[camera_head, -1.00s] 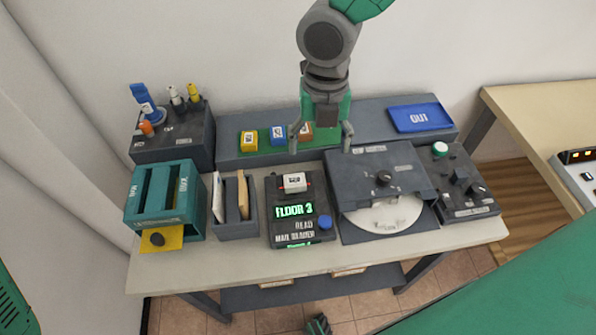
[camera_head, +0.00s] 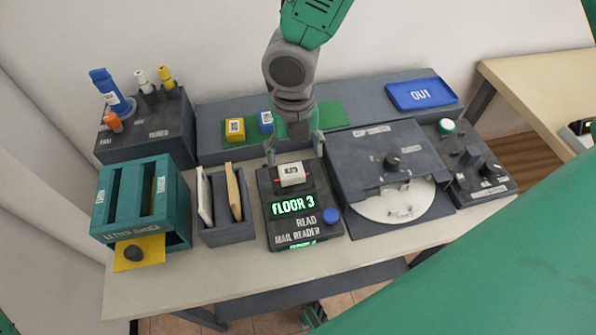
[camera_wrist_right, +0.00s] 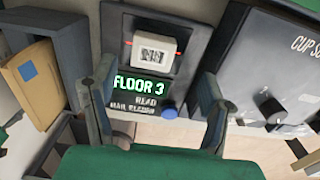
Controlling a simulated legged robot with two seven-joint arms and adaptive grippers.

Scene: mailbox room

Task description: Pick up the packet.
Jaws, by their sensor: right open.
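A small white packet (camera_head: 292,174) with a printed code label lies on top of the dark mail reader (camera_head: 282,225), whose display reads FLOOR 3. In the right wrist view the white packet (camera_wrist_right: 153,50) sits in the reader's recess, between red lights. My right gripper (camera_head: 294,152) is open and empty, its fingers pointing down just behind and above the packet, spread wider than it. In the wrist view the open fingers (camera_wrist_right: 146,88) straddle the reader's display. A yellow packet (camera_head: 235,129) and a blue packet (camera_head: 266,122) stand on the green mat (camera_head: 332,115) behind.
A teal letter rack (camera_head: 148,205) and a grey holder (camera_head: 228,232) with envelopes stand left of the reader. A dark machine with a white disc (camera_head: 393,207) stands close on the right. A blue OUT tray (camera_head: 422,94) is at the back right.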

